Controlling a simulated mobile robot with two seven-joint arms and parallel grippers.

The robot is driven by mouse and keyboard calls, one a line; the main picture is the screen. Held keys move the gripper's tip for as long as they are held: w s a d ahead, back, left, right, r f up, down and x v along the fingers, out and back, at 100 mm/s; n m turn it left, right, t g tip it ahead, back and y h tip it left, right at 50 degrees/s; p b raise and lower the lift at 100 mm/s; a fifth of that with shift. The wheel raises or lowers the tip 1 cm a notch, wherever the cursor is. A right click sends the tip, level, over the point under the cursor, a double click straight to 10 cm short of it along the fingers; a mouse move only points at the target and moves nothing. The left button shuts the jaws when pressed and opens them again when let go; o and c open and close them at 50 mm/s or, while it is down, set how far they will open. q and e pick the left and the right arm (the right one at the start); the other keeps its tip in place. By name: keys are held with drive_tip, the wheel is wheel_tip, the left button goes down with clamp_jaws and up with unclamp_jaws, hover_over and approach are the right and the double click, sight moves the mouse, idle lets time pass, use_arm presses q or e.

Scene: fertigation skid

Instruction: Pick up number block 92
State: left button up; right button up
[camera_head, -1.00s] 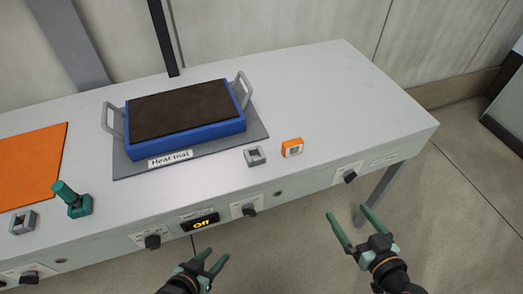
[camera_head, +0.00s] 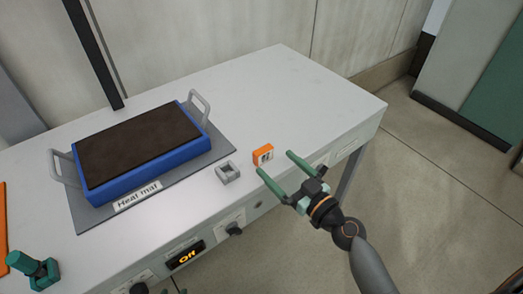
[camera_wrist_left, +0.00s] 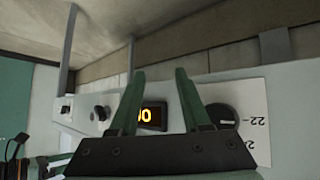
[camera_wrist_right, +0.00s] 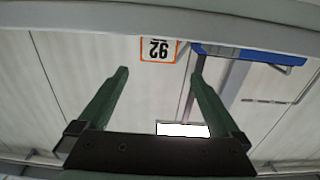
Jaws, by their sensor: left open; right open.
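Number block 92 (camera_head: 263,154) is a small orange block with a white face, standing near the front edge of the table. In the right wrist view the block (camera_wrist_right: 158,49) shows its number upside down, between and beyond the fingertips. My right gripper (camera_head: 275,164) is open and empty, just in front of the block with its fingers pointing toward it; I see no contact. My left gripper (camera_wrist_left: 160,72) is open and empty, facing the table's front panel. In the head view it is almost wholly out of the picture at the bottom edge.
A grey square holder (camera_head: 228,173) sits left of the block. Further left is a blue heat mat (camera_head: 152,165) with grey handles on a grey plate. A green joystick (camera_head: 36,268) stands at the front left. The table's right side is clear.

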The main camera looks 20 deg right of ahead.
sight(266, 152)
drive_tip(key=shift+x, duration=0.9)
drive_tip(key=shift+w, duration=0.15)
drive_tip(key=p+x, duration=0.1)
drive_tip(key=x, duration=0.3)
drive_tip(key=shift+w+p, duration=0.35)
drive_tip(key=shift+p, duration=0.05)
drive_tip(key=shift+w, duration=0.25)
use_arm(q)
drive_tip(key=shift+s+a+r, duration=0.2)
drive_tip(key=shift+s+a, duration=0.45)
drive_tip(key=shift+a, duration=0.1)
use_arm(e)
drive_tip(key=shift+f, duration=0.15)
use_arm(q)
drive_tip(key=shift+s, duration=0.1)
use_arm(e)
drive_tip(key=c, duration=1.3)
use_arm(q)
drive_tip(key=shift+w, duration=0.2)
use_arm(e)
drive_tip(key=shift+c, duration=0.4)
